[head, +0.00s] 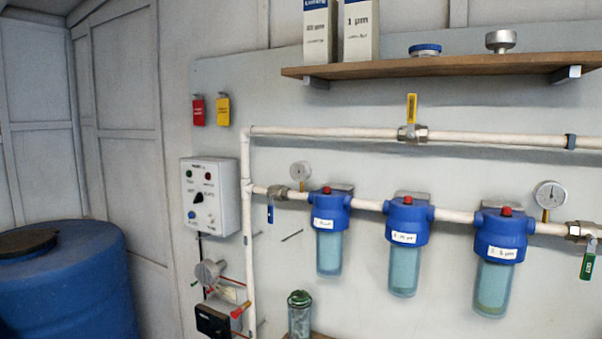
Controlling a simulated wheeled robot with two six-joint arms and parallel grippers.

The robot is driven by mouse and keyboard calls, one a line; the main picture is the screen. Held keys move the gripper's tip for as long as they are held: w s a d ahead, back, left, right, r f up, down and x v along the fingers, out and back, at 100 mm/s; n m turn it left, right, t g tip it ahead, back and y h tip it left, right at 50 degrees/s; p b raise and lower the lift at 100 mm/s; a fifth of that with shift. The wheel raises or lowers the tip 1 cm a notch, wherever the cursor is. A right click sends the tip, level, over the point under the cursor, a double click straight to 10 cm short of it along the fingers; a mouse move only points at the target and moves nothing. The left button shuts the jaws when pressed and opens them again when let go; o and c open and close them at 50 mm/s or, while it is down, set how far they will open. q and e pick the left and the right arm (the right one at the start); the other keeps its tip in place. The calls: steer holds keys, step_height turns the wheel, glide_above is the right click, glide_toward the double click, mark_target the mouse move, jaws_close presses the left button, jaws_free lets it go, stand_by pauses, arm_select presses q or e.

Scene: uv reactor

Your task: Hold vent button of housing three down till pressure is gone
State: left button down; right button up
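Three blue filter housings with clear bowls hang in a row on the white pipe. The rightmost housing (502,236) has a white label that is too small to read surely, and a red vent button (507,211) on its top. The middle housing (408,218) and the left housing (329,208) each have a red button on top too. A pressure gauge (551,195) stands on the pipe right of the rightmost housing; another gauge (301,173) is left of the left housing. Their needles are too small to read. Neither of my grippers is in view.
A yellow-handled valve (411,110) is on the upper pipe, a blue-handled one (270,214) at left, a green-handled one (588,264) at right. A wooden shelf (440,66) overhangs the housings. A control box (209,198) and blue barrel (68,285) are left.

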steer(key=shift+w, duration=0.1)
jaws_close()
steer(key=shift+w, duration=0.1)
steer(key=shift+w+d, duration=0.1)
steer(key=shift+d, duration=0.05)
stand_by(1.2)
